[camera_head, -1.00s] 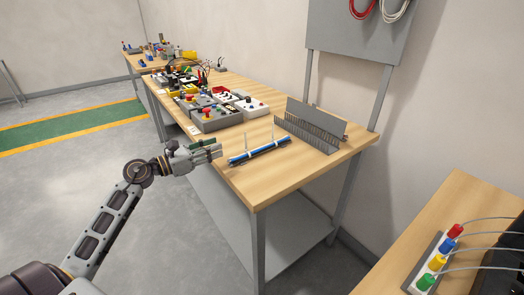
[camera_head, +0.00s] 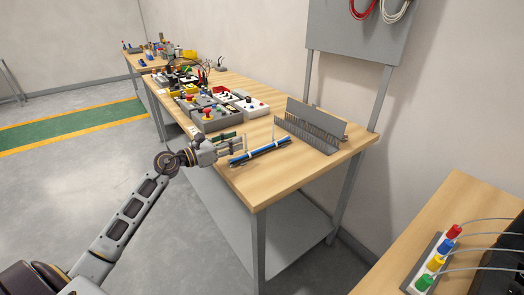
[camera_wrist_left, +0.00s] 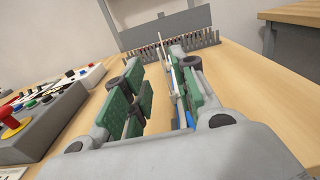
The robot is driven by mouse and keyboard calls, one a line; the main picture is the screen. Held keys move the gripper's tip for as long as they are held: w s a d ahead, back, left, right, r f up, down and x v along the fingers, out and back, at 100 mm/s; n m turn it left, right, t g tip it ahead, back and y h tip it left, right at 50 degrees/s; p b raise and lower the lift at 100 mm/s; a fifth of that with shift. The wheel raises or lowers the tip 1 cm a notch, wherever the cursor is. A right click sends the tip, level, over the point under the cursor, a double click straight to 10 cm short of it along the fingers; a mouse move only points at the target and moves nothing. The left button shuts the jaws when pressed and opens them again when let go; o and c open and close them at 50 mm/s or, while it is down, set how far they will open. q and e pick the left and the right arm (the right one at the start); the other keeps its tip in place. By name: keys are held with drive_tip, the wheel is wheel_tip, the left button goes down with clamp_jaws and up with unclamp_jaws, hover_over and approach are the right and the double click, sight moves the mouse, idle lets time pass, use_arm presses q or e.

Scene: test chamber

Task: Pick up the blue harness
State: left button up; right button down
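The blue harness (camera_head: 262,151) is a thin bundle of blue and dark wires. It lies near the front edge of the wooden table, with a thin white tie standing up from it. My left gripper (camera_head: 236,144) is open at the harness's left end, with its fingers pointing right over the table. In the left wrist view, the green-padded fingers (camera_wrist_left: 158,92) are apart. Blue parts of the harness (camera_wrist_left: 189,119) show beside the right finger, which hides much of it. I cannot tell whether they touch. My right gripper is not in view.
A grey slotted duct (camera_head: 312,133) stands behind the harness. Grey boxes with buttons (camera_head: 215,122) crowd the table to the left. Bare tabletop (camera_head: 275,180) lies in front of the harness. Another table with coloured connectors (camera_head: 437,262) is at lower right.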

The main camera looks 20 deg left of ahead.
use_arm(q)
drive_tip(key=shift+w+d, duration=0.1)
drive_tip(key=shift+w, duration=0.05)
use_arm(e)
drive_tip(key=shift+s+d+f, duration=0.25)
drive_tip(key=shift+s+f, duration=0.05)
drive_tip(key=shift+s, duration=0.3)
use_arm(q)
drive_tip(key=shift+w+d, duration=0.1)
drive_tip(key=shift+x, duration=0.8)
drive_tip(key=shift+w+d+f, duration=0.1)
drive_tip(key=shift+w+d, duration=0.3)
drive_tip(key=shift+w, duration=0.1)
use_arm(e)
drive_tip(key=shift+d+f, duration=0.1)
use_arm(q)
drive_tip(key=shift+x, duration=0.95)
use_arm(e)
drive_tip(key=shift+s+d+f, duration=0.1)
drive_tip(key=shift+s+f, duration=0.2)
use_arm(q)
drive_tip(key=shift+d, duration=0.1)
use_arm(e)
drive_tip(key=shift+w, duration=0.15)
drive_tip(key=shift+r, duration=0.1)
